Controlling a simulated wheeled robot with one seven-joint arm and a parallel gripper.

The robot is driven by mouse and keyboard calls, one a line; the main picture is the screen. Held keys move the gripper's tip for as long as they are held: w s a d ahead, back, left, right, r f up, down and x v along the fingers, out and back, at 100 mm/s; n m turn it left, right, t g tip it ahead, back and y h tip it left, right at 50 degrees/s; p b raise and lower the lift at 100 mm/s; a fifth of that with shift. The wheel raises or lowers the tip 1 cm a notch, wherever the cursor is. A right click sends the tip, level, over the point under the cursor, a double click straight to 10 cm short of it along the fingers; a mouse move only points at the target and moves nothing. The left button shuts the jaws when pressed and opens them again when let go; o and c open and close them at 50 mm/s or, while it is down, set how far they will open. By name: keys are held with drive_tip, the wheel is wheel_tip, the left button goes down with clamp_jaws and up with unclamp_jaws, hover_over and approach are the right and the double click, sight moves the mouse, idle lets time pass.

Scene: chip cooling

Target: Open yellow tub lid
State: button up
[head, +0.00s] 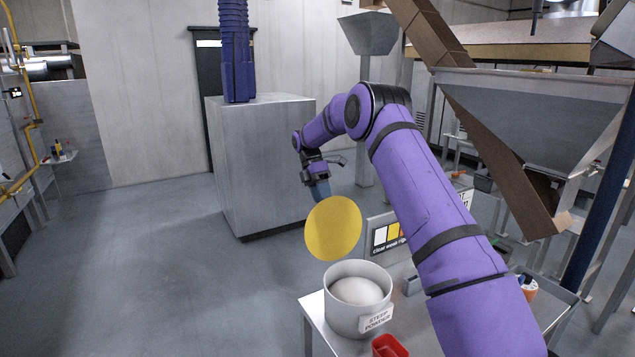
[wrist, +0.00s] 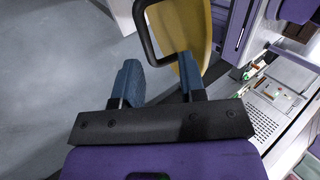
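The yellow lid (head: 333,228) is a round disc standing nearly upright, at the back of the rim of a pale tub (head: 345,318). The tub's mouth is uncovered and white powder (head: 357,291) shows inside; its label reads "STEEP POWDER". My gripper (head: 319,190) is behind the top of the lid, partly hidden by it. In the wrist view the lid (wrist: 187,22) shows edge-on with a black loop handle (wrist: 143,30). The blue fingers of my gripper (wrist: 160,78) are spread apart, with the handle's lower end just beyond and between them; contact is unclear.
The tub stands on a white table (head: 311,310) with a red container (head: 390,346) in front and a sign board (head: 385,232) behind. A large metal cabinet (head: 262,160) stands at the back. A hopper (head: 530,110) is at right. Floor at left is clear.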

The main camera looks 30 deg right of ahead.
drive_tip(key=shift+v, duration=2.9)
